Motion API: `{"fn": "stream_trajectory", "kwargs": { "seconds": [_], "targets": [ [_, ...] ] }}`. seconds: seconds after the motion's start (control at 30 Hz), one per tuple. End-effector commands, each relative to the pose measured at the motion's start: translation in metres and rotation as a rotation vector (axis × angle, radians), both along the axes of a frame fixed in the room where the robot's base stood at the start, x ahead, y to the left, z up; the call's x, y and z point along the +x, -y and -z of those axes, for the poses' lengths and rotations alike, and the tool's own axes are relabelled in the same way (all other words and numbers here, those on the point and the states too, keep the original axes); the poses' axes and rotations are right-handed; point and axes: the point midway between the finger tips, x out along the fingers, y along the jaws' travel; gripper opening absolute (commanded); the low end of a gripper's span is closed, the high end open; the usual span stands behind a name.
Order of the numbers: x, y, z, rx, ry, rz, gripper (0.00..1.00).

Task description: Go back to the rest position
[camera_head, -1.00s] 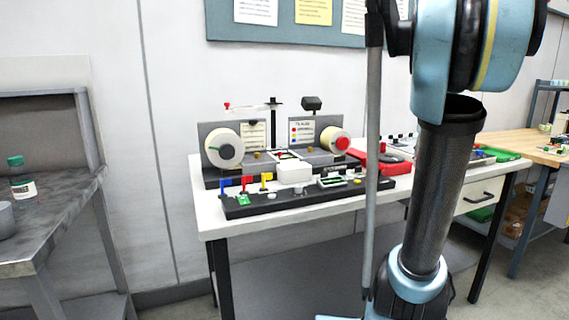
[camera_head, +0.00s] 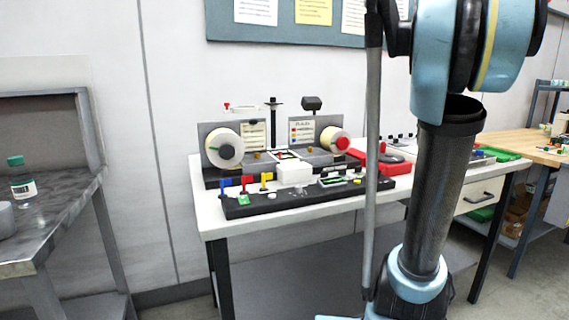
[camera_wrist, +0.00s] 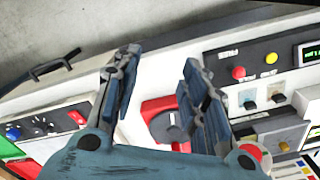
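My gripper (camera_wrist: 155,95) shows in the wrist view with its two fingers apart and nothing between the fingertips. It is above the front part of the workbench (camera_head: 305,212). In the head view my arm stands at the right, and my gripper is not seen there. The label rewinder (camera_head: 275,150) stands on the workbench with a white label roll at the left and a roll with a red hub at the right. A black control panel (camera_head: 300,197) with blue, red and yellow levers lies in front of it; part of a panel also shows in the wrist view (camera_wrist: 255,62).
A red device (camera_head: 388,165) sits right of the rewinder and shows below my gripper in the wrist view (camera_wrist: 165,118). A grey shelf table (camera_head: 60,215) with a green-capped bottle (camera_head: 22,178) stands at the left. A wooden table (camera_head: 530,146) is at the far right. Floor is open between.

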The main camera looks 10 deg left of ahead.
Motion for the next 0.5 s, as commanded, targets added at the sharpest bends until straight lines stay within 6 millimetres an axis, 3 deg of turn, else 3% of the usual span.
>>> {"fn": "stream_trajectory", "kwargs": {
  "seconds": [0.33, 0.5],
  "targets": [
    [-0.002, -0.002, 0.002, -0.001, 0.002, -0.001, 0.4],
    [-0.02, -0.023, 0.029, -0.006, 0.02, -0.006, 0.4]
  ]
}}
